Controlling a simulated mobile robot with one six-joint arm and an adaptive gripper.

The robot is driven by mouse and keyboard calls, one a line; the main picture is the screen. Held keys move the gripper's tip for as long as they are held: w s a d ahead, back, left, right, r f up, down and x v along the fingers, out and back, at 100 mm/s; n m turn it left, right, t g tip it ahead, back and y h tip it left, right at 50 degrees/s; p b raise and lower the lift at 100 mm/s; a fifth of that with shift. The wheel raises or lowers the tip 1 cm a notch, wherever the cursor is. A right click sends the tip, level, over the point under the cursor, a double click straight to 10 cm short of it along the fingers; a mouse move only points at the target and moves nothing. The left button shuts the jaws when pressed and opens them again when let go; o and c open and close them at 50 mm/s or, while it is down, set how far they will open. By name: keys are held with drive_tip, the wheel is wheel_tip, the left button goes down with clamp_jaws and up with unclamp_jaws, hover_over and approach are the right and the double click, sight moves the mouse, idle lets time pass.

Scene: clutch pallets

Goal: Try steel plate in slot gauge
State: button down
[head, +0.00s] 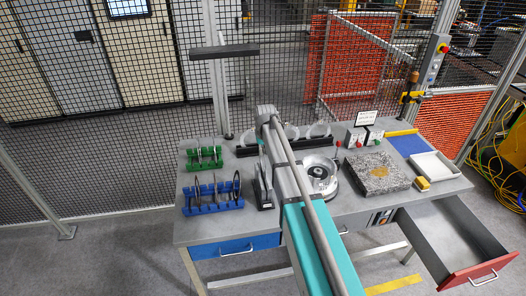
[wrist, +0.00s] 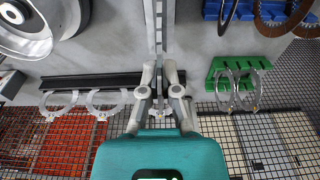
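Several thin steel plates (wrist: 232,90) stand in the green rack (wrist: 262,62), right of my gripper in the wrist view. The green rack is at the left back of the table in the head view (head: 204,165). My arm hides the gripper in the head view.
A blue rack (head: 213,207) with darker plates stands in front of the green one. A black rail (head: 245,151) with ring gauges lies at the back. Right of my arm are a round metal housing (head: 320,178), a granite block (head: 378,178) and a white tray (head: 436,165). A drawer (head: 470,255) hangs open at front right.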

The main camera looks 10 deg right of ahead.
drive_tip(key=shift+f+b, duration=1.85)
drive_tip(key=shift+f, duration=0.2)
drive_tip(key=shift+s+f+b, duration=0.15)
drive_tip(key=shift+f+b, duration=0.15)
drive_tip(key=shift+b, duration=0.1)
drive_tip(key=shift+r+p, duration=0.3)
drive_tip(key=shift+w+r+p, duration=0.25)
drive_tip(key=shift+w+p, duration=0.05)
drive_tip(key=shift+p, duration=0.15)
drive_tip(key=shift+s+r+p, duration=0.15)
drive_tip(key=shift+r+p, duration=0.45)
drive_tip(key=shift+r, duration=0.05)
drive_tip(key=c, duration=0.7)
unclamp_jaws()
